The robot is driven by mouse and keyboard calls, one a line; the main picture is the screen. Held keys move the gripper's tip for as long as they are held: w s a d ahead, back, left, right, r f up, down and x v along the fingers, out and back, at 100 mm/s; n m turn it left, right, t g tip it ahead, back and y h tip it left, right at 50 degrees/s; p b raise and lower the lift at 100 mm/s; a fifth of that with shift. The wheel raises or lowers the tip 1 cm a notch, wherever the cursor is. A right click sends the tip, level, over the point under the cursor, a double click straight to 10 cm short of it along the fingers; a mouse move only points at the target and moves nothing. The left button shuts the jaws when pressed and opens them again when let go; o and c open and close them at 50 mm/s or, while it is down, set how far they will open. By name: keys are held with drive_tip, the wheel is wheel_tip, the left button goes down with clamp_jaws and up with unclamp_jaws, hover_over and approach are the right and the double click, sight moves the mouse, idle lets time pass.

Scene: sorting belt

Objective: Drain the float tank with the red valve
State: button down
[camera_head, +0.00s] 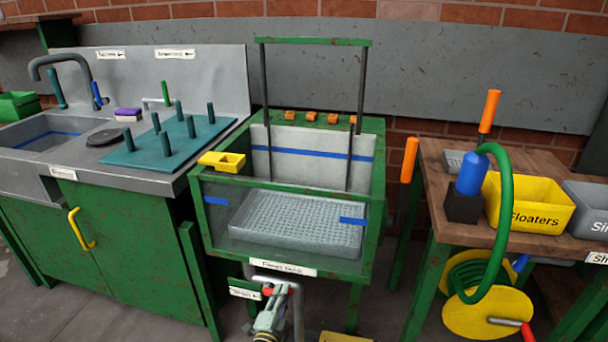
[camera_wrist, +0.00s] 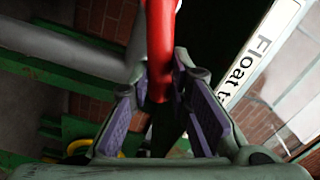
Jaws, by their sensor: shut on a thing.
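The float tank (camera_head: 220,214) is a green-framed box with clear front and grey inner walls, in the middle of the head view. It has blue level lines and a grey perforated tray (camera_head: 295,222) inside. I cannot make out any water in it. The red valve handle (camera_head: 268,291) is below the tank front, near a grey pipe (camera_head: 298,305). My gripper (camera_head: 270,300) is at the handle. In the wrist view the red handle (camera_wrist: 163,45) runs down between the purple pads of my gripper (camera_wrist: 157,105), which is shut on it. Much of the valve body is hidden.
A "Float t..." label (camera_wrist: 250,62) shows beside the handle in the wrist view. A "Shut" sign (camera_head: 245,293) hangs left of the valve. The sink cabinet (camera_head: 120,250) stands left. The wooden table (camera_head: 440,190) with a yellow "Floaters" bin (camera_head: 530,203) and a hose reel (camera_head: 470,318) stand right.

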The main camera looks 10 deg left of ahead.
drive_tip(key=n+p, duration=0.1)
drive_tip(key=r+n+p, duration=0.1)
drive_tip(key=p, duration=0.1)
drive_tip(key=shift+a+r+p, duration=0.15)
drive_tip(key=shift+a+p, duration=0.15)
drive_tip(key=shift+a, duration=0.1)
drive_tip(key=shift+n, duration=0.3)
drive_tip(key=n+p, duration=0.1)
drive_tip(key=p, duration=0.1)
drive_tip(key=a+r+n+p, duration=0.1)
drive_tip(key=p, duration=0.1)
drive_tip(key=shift+n, duration=0.4)
drive_tip(key=shift+r, duration=0.1)
